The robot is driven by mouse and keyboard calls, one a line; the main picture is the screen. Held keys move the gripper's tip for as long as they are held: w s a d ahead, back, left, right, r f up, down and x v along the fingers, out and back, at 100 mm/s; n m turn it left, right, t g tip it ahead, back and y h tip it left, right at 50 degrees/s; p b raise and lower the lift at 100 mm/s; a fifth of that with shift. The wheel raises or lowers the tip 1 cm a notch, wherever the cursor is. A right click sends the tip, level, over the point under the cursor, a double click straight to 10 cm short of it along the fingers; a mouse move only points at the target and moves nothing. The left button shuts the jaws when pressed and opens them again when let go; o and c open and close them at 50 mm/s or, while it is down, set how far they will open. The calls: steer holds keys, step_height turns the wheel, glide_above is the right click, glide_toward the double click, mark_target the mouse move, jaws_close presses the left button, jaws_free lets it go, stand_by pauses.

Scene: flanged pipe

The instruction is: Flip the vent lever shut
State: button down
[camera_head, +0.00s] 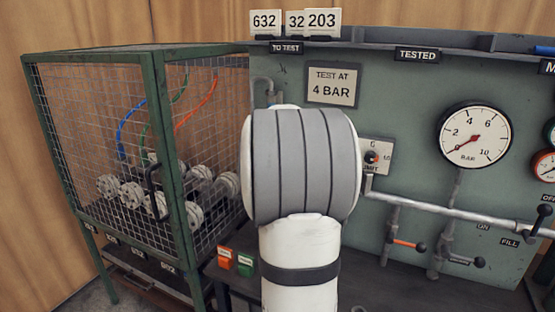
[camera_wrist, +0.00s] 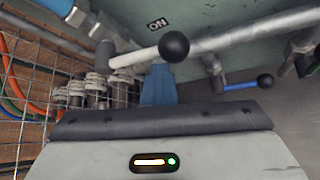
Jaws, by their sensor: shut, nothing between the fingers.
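My gripper (camera_wrist: 158,76) shows in the wrist view as blue fingers, closed together with nothing between them. In the camera_head view my own arm hides it. In the wrist view a pale lever handle with a black ball knob (camera_wrist: 174,46) crosses just beyond the fingertips; I cannot tell if they touch. A blue-handled lever (camera_wrist: 240,87) with a black knob is to the right. In the camera_head view an orange-handled lever (camera_head: 408,243) and another black-knobbed lever (camera_head: 465,259) sit low on the panel.
A pressure gauge (camera_head: 474,135) is on the green panel, its needle near the low end. A grey pipe (camera_head: 445,209) runs across below it. A green mesh cage (camera_head: 95,150) with flanged parts and hoses stands at left. An ON label (camera_wrist: 157,24) is near the pale lever.

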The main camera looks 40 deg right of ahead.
steer(key=shift+s+d, duration=0.3)
steer(key=shift+d, duration=0.05)
stand_by(0.3)
steer(key=shift+f, duration=0.1)
step_height(320, 180, down, 4)
steer(key=w+a+r+b, duration=0.1)
steer(key=w+a+b, duration=0.1)
steer(key=b, duration=0.3)
steer(key=p+v, duration=0.3)
steer(key=v, duration=0.7)
steer(key=shift+s+a+f, duration=0.15)
steer(key=shift+s+a, duration=0.1)
